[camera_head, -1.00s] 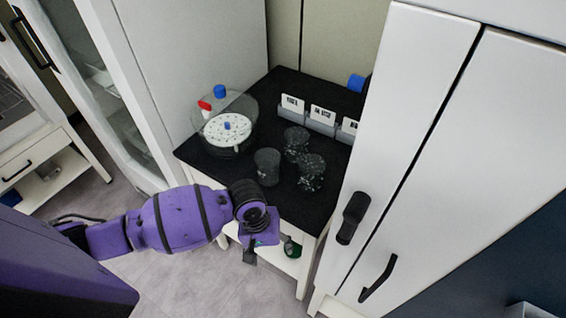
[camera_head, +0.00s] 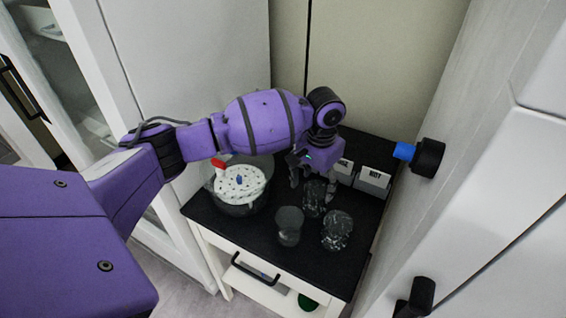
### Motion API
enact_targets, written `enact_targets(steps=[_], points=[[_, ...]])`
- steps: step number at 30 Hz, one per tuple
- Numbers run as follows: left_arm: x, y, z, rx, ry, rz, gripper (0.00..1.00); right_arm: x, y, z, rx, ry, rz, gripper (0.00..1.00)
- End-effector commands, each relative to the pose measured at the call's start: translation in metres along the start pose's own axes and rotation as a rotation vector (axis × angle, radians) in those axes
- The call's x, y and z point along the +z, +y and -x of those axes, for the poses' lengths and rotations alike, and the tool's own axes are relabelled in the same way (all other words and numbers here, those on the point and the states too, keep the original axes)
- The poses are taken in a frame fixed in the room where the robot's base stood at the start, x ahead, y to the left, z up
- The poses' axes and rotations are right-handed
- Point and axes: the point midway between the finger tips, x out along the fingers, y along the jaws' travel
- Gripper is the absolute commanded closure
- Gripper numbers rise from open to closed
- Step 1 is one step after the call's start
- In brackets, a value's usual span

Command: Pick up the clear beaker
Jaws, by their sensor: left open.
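Three see-through beakers stand close together on the black top of a small cabinet. The front-left beaker (camera_head: 289,227) looks plain and empty. The front-right beaker (camera_head: 337,231) has pale specks in or on it. The back beaker (camera_head: 313,203) also shows pale specks, and its upper part is partly hidden by my left gripper. My left gripper (camera_head: 312,184) points down, open, with its fingers at the back beaker's rim. I cannot tell whether the fingers are around it or just above it. My right gripper is out of view.
A round clear vessel (camera_head: 238,206) with a white perforated disc stands left of the beakers. Labelled white holders (camera_head: 373,181) stand behind them on the right. The black top's front edge (camera_head: 265,250) is bare.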

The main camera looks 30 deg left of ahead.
Motion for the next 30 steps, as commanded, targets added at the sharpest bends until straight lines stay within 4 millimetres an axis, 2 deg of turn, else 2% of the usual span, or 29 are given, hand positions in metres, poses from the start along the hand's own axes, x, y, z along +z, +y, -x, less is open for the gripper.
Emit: enact_targets(steps=[5,14,22,29,30], points=[[-0.002,0.006,-0.012,0.007,-0.009,-0.044,0.34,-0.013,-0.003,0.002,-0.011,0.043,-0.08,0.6],[-0.002,0.006,-0.041,0.006,-0.009,-0.044,0.34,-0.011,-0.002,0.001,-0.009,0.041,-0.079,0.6],[-0.002,0.006,-0.079,0.006,-0.008,-0.043,0.34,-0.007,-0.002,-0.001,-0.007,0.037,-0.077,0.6],[-0.003,0.006,-0.082,0.005,-0.004,-0.044,0.34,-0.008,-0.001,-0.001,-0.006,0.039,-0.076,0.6],[-0.003,0.006,-0.082,0.005,-0.004,-0.044,0.36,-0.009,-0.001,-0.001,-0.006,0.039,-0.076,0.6]])
